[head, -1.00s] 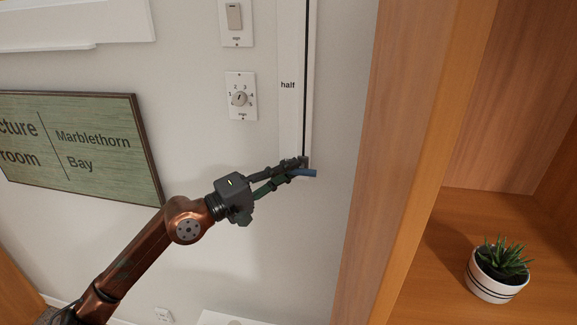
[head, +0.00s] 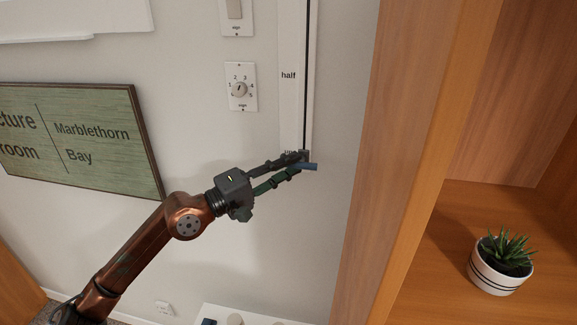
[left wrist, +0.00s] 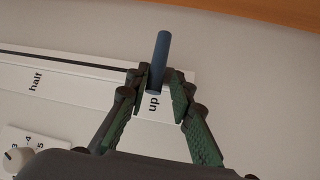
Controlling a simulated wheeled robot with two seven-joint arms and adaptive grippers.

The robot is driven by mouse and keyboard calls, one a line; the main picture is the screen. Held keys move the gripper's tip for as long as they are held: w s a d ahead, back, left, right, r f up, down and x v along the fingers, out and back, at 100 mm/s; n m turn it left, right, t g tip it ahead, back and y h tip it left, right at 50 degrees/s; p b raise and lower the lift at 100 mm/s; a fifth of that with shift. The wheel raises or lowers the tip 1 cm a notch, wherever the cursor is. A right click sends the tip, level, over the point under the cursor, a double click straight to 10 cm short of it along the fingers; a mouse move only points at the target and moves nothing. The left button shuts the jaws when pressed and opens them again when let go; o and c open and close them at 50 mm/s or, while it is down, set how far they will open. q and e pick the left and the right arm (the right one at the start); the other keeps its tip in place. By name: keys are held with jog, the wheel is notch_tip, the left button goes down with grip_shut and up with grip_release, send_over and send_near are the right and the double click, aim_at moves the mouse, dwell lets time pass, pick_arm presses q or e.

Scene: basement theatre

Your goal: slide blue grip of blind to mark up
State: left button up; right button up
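The blue grip (head: 304,166) is a short bar at the lower end of the blind's track (head: 305,110). In the left wrist view the blue grip (left wrist: 161,60) lies beside the mark up (left wrist: 153,103), nearly level with it along the track, its near end close to the word. My left gripper (head: 301,164) is around the bar, with one finger on each side. In the left wrist view its fingertips (left wrist: 160,90) stand apart, with a visible gap between the bar and the right finger. The mark up is hidden in the head view. My right gripper is out of view.
The mark half (head: 288,75) is higher on the track strip. A dial plate (head: 241,88) and a green sign (head: 80,140) are on the wall to the left. A wooden shelf (head: 400,150) with a potted plant (head: 501,262) stands close on the right.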

pick_arm(q)
jog(key=shift+a, duration=0.1)
jog(key=v, duration=1.2)
